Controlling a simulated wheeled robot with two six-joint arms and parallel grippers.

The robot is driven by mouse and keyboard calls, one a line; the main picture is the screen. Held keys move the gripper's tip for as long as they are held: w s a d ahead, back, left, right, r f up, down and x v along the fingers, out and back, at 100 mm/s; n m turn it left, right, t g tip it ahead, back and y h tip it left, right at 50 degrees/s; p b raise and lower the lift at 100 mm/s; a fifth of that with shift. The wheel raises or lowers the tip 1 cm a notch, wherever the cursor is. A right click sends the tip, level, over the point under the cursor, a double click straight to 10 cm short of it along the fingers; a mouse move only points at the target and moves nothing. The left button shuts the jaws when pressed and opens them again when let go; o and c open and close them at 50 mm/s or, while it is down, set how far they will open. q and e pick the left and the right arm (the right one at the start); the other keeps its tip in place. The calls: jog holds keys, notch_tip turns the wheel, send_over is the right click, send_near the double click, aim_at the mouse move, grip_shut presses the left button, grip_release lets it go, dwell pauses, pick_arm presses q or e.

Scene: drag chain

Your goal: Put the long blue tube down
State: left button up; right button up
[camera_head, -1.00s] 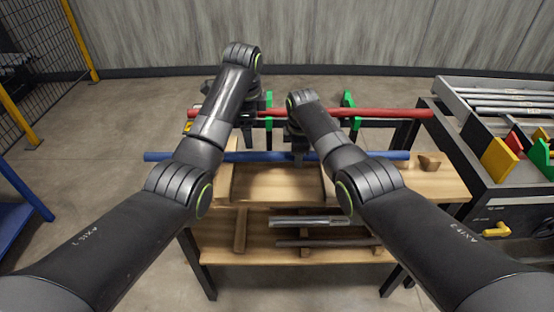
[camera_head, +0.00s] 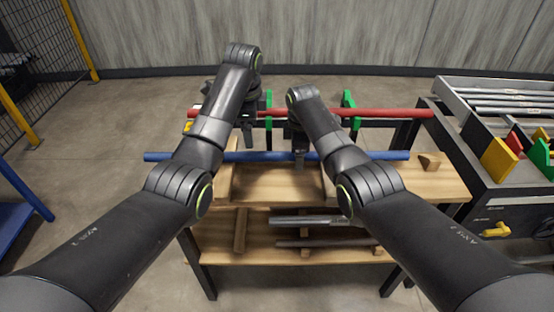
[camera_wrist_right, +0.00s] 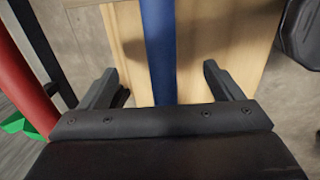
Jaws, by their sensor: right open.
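The long blue tube (camera_head: 270,156) lies level from left to right across the wooden table, over its raised blocks. My right gripper (camera_head: 299,158) is at the tube, right of its middle. In the right wrist view the right gripper (camera_wrist_right: 160,72) is open, with the blue tube (camera_wrist_right: 158,35) running between its fingers and a gap on both sides. My left gripper (camera_head: 248,118) is mostly hidden behind its own arm near the tube, so its fingers cannot be made out.
A red tube (camera_head: 385,113) lies behind on green holders (camera_head: 347,100). The wooden table (camera_head: 440,185) has a lower shelf with grey and dark tubes. A wooden block (camera_head: 430,162) sits by the tube's right end. A bench (camera_head: 480,205) with trays stands right.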

notch_tip(320, 180, up, 10)
jog(key=s, duration=0.2)
jog(key=shift+r, duration=0.25)
jog(key=shift+s+f, duration=0.1)
dwell(0.3)
